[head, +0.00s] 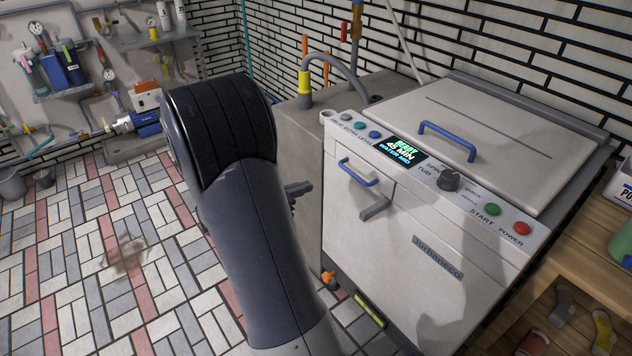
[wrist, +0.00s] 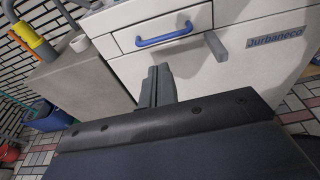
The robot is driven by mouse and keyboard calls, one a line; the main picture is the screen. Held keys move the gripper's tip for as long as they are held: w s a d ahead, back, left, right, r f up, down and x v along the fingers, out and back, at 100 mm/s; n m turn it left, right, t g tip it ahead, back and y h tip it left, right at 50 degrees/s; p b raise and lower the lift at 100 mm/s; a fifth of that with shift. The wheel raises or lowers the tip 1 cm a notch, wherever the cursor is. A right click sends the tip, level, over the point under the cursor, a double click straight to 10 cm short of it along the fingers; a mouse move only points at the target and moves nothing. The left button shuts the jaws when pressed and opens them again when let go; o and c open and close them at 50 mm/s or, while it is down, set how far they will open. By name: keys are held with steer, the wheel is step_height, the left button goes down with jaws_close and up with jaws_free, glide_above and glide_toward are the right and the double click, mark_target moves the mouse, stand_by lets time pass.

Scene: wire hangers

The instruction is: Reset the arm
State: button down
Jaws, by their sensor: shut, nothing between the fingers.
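My arm stands in the middle of the head view, and its dark elbow and upper link hide part of the floor and cabinet. In the wrist view my gripper (wrist: 158,72) is shut and empty. It points at the machine's front, below and left of the blue drawer handle (wrist: 165,36). A grey handle (wrist: 214,46) sits to the right of it. I cannot tell the exact gap between fingertips and machine.
A concrete block (head: 300,150) with a yellow-collared hose stands left of the machine. A wooden shelf (head: 585,245) with socks below is at the right. The tiled floor (head: 90,280) at left is mostly open.

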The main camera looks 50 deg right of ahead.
mark_target(350, 173)
steer(key=shift+w+a+r, duration=0.1)
steer(key=shift+a, duration=0.45)
steer(key=b+x, duration=0.1)
steer(key=x, duration=1.3)
steer(key=shift+w+b, duration=0.1)
steer(key=shift+b, duration=0.2)
steer(key=shift+a+r, duration=0.1)
